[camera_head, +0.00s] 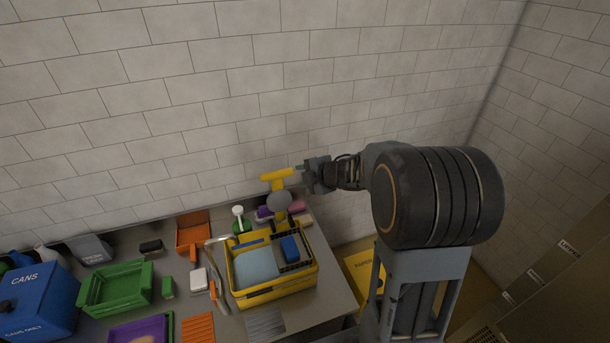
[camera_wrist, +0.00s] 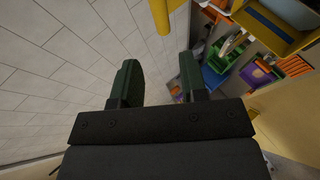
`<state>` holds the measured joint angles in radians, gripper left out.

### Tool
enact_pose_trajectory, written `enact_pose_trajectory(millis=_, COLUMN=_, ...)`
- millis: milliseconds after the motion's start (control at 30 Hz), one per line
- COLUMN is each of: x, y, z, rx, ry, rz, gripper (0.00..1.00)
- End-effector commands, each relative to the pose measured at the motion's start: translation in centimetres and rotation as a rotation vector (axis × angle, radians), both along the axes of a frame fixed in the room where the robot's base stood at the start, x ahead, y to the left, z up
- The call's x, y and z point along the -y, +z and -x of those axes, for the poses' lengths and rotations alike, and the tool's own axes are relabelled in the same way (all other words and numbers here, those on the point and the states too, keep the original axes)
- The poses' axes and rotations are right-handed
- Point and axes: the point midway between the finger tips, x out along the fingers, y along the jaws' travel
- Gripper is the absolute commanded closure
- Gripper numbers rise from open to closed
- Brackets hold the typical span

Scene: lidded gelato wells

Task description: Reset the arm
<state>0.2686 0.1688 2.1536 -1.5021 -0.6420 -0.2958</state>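My gripper (camera_head: 303,168) is raised above the back right of the counter, close to the tiled wall. In the wrist view, its two dark green fingers (camera_wrist: 160,78) stand well apart with nothing between them. A yellow T-shaped handle (camera_head: 278,175) with a grey round part below it is just left of the fingertips in the head view. A yellow bar (camera_wrist: 160,14) shows beyond the fingertips in the wrist view, apart from them. My arm reaches in from the right.
On the counter (camera_head: 341,289) stand a yellow crate (camera_head: 273,294) with a blue item (camera_head: 290,248) inside, a green crate (camera_head: 116,288), an orange dustpan (camera_head: 193,233) and a blue CANS bin (camera_head: 40,300). A yellow PAPER bin (camera_head: 362,268) is on the right. The tiled wall (camera_head: 200,100) is close behind.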

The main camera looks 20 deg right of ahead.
Motion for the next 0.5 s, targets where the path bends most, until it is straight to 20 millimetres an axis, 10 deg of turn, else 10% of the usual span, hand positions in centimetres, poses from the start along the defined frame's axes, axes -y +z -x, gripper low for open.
enact_pose_trajectory(millis=500, x=2.9, y=-1.1, z=-0.6, rx=-0.058, ry=-0.212, rz=0.002, gripper=0.60)
